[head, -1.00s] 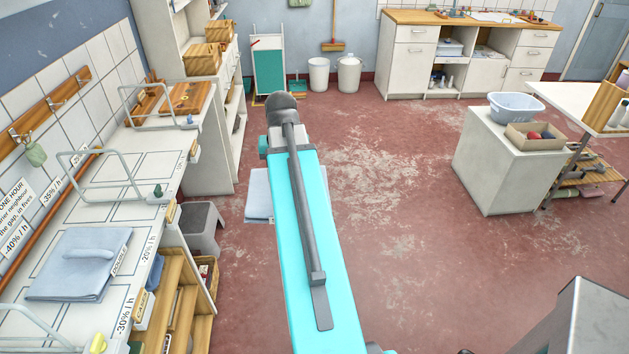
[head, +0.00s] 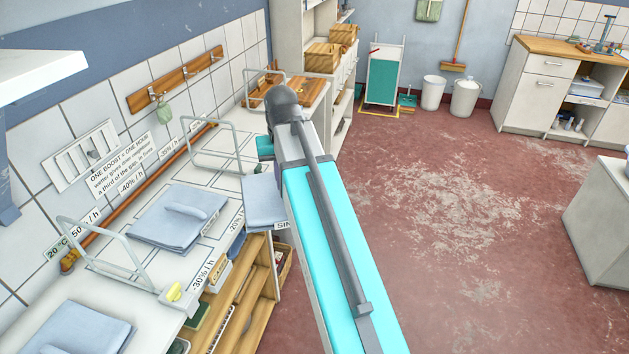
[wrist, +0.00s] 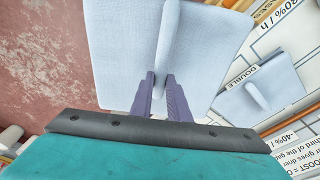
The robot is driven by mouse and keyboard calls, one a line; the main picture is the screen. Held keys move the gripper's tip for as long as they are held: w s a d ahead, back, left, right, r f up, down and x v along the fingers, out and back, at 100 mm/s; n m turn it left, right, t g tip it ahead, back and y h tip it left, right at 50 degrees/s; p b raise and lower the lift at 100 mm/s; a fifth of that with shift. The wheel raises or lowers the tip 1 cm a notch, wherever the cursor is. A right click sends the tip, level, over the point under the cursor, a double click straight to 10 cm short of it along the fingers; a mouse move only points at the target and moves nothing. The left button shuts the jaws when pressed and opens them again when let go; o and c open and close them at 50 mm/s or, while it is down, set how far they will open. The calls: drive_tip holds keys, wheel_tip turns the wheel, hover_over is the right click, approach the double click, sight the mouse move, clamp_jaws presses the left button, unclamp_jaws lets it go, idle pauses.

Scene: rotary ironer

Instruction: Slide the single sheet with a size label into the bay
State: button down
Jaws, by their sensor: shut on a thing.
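My gripper (wrist: 160,84) is shut on the raised ridge of a light blue folded sheet (wrist: 115,45) in the wrist view. In the head view this held sheet (head: 263,198) shows partly behind my arm, by the counter's front edge, with a white label starting "SIN". I cannot tell its height over the counter. A second folded sheet (head: 150,222) lies flat in a bay on the counter; its label reads DOUBLE in the wrist view (wrist: 238,78).
Wire hoops, one at the near left (head: 110,262), stand up between the bays. A further folded sheet (head: 75,330) lies at the near left. A wooden board (head: 290,90) lies at the counter's far end. Wooden shelves (head: 250,290) are under the counter. Floor to the right is clear.

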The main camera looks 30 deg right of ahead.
drive_tip(key=w+a+r+n+b, duration=0.1)
drive_tip(key=w+a+n, duration=0.2)
drive_tip(key=a, duration=1.2)
drive_tip(key=shift+a+n+y+b, duration=0.3)
drive_tip(key=shift+a+b, duration=0.05)
drive_tip(key=shift+d, duration=0.15)
